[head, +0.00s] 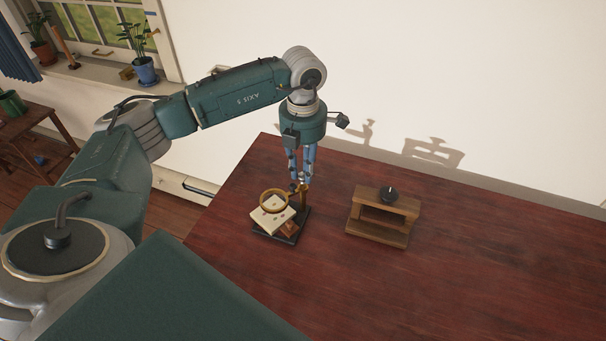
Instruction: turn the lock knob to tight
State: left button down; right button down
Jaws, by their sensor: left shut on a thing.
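A brass magnifier ring (273,201) stands on a small stand with a brass post (304,197) and a dark base (291,238). My left gripper (302,180) points straight down at the top of this post. Its blue fingers are shut on the small lock knob there, which they mostly hide. The knob's setting is too small to read. My right gripper is not in view.
A pale card (270,215) lies under the ring. The dark red table (470,270) is clear at right and front. A white wall (430,80) rises behind it.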

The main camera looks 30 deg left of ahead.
aim_at(303, 174)
pick_arm(q)
jog(key=m+b, duration=0.2)
jog(key=m, duration=0.2)
jog(key=shift+f+b, duration=0.1)
jog(key=shift+b, duration=0.2)
jog(key=shift+m+b, duration=0.85)
jog(key=shift+m, duration=1.35)
jog(key=c, duration=1.5)
grip_release()
jog(key=shift+c, duration=0.2)
jog(key=shift+r, duration=0.2)
notch_tip(303, 174, up, 12)
